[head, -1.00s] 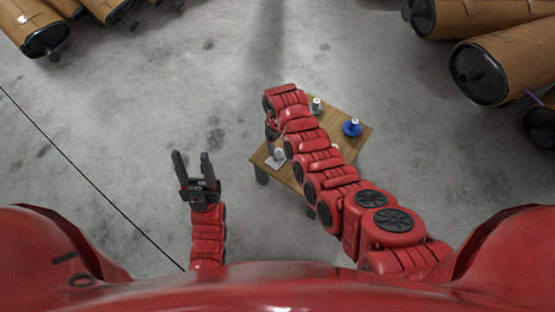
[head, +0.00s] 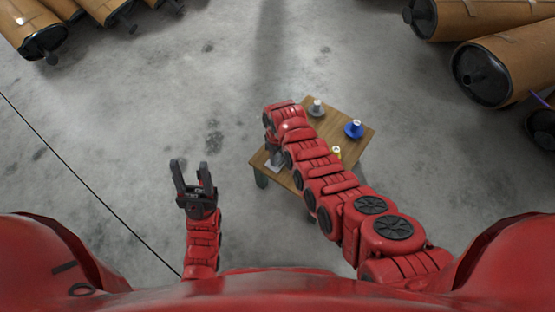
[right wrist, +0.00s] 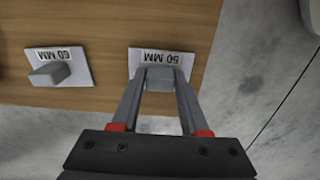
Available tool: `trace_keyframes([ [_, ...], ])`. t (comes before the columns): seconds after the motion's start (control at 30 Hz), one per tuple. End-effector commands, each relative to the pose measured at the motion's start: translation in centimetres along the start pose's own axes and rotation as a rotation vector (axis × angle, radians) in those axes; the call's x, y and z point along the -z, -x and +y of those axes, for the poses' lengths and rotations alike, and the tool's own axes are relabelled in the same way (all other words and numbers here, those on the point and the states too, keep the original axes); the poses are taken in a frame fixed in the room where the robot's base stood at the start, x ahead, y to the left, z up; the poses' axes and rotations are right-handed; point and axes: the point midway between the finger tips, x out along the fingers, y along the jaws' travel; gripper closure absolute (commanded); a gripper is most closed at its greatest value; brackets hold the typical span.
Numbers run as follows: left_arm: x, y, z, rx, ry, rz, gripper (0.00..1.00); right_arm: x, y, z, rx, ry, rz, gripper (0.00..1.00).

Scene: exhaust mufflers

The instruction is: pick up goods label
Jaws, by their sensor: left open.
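Two white labels with grey block handles lie on the wooden table (head: 298,172). In the right wrist view, the 50 MM label (right wrist: 137,62) is at the centre and the 60 MM label (right wrist: 80,66) is to its left. My right gripper (right wrist: 160,82) has one finger on each side of the 50 MM label's handle. I cannot tell whether the fingers press on it. In the head view, my right arm hides most of this gripper. My left gripper (head: 192,172) is open and empty, over the floor left of the table.
A grey flanged part (head: 316,108), a blue one (head: 354,129) and a yellow one (head: 337,153) stand on the table, right of my right arm. Large brown mufflers (head: 510,68) lie at the upper right and upper left. The floor left of the table is clear.

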Motion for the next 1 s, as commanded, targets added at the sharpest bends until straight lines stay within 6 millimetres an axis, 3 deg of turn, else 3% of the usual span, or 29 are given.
trace_keyframes([
  [0.03,0.0,0.0,0.0,0.0,0.0,0.0,0.5,0.0,0.0,0.0,0.0,0.0,0.0,0.66],
  [0.23,0.0,0.0,0.0,0.0,0.0,0.0,0.5,0.0,0.0,0.0,0.0,0.0,0.0,1.0],
  [0.63,0.0,-0.4,0.0,0.004,0.001,-0.003,0.5,0.0,0.6,0.0,-0.001,0.0,0.001,1.0],
  [0.77,0.0,-1.4,-0.1,0.014,0.004,-0.011,0.5,0.0,2.2,0.1,-0.002,-0.002,0.003,1.0],
  [0.87,-0.1,-2.7,-0.2,0.03,0.01,-0.023,0.5,0.0,4.7,0.1,-0.002,-0.002,0.003,1.0],
  [1.0,-0.2,-3.2,-0.2,0.045,0.015,-0.034,0.5,-2.3,4.1,-0.6,0.001,-0.004,0.002,1.0],
])
